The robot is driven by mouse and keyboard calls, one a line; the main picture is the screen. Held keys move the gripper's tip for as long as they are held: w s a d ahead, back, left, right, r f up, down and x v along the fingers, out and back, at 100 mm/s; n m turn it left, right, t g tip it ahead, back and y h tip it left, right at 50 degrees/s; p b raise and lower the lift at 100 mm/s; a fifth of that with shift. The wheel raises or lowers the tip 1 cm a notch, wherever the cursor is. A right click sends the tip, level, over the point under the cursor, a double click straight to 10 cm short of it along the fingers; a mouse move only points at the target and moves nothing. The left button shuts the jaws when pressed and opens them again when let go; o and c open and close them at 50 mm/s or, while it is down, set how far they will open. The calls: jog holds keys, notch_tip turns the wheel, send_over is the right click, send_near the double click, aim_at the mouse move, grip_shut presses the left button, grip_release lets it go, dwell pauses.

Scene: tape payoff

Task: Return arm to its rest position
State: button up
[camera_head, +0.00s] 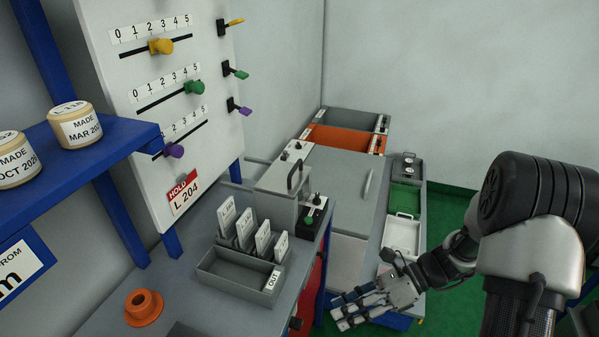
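My arm reaches in from the right side of the view, bent at a large black joint. My gripper (338,312) hangs at the lower middle, just right of the grey bench, with its fingers pointing left. The fingers look spread apart, and I see nothing held between them. Whether the fingers touch anything below is hard to tell.
The grey bench (112,302) carries a card tray (235,278), an orange ring (144,307) and a grey box (283,180). A slider panel (150,90) and a blue shelf (90,150) with jars stand left. Green floor (455,215) is open behind my arm.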

jog(key=s+d+r+n+t+h, duration=0.1)
jog(key=s+r+n+t+h, duration=0.2)
jog(key=s+r+n+h, duration=0.3)
jog(key=s+d+r+n+t+h, duration=0.2)
jog(key=s+r+n+t+h, duration=0.2)
jog(key=r+n, duration=0.9)
jog(key=s+n+h, duration=0.2)
jog(key=s+n, duration=0.2)
jog(key=shift+s+d+r+n, duration=0.15)
jog(key=shift+s+d+n, duration=0.1)
jog(key=shift+d+n, duration=0.05)
